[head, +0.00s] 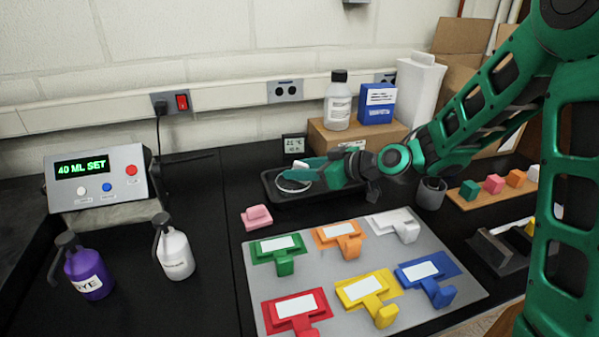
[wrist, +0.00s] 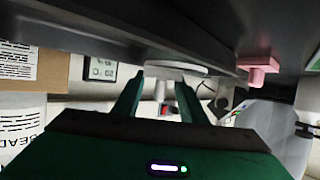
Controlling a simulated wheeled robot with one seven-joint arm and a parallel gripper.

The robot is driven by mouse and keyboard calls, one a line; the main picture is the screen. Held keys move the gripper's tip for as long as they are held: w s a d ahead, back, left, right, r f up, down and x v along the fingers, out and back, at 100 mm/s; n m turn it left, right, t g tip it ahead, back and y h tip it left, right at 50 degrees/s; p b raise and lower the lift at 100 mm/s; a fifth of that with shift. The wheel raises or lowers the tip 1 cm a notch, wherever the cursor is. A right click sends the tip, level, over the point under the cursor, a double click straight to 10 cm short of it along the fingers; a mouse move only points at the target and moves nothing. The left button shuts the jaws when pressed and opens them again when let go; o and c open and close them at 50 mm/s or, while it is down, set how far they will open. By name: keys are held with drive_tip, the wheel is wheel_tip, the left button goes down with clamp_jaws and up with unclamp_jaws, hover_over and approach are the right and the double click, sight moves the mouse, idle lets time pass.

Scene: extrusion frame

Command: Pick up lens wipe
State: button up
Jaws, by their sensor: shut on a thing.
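My gripper (head: 298,177) reaches over the black tray (head: 272,197) at the back middle of the bench. In the wrist view, its two green fingers (wrist: 157,98) are closed on the narrow stem of a pale piece with a flat round top (wrist: 176,71), which I take to be the lens wipe. In the head view, a pale round edge (head: 291,186) shows beneath the fingers, and they hide most of it. I cannot tell whether the piece still touches the tray.
A pink block (head: 257,217) lies left of the tray's front. A grey board (head: 405,302) with several coloured hooked pieces fills the front middle. A grey cup (head: 431,193) stands right of the tray. A cardboard box (head: 357,137) with a bottle stands behind.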

drive_tip(key=shift+r, duration=0.5)
drive_tip(key=r, duration=0.2)
drive_tip(key=s+r, duration=0.1)
drive_tip(key=r, duration=0.1)
drive_tip(key=shift+a, duration=0.4)
drive_tip(key=s+a+r, duration=0.6)
drive_tip(key=s+a, duration=0.1)
drive_tip(key=shift+s, duration=0.25)
drive_tip(key=shift+a, duration=0.1)
drive_tip(key=shift+w, duration=0.1)
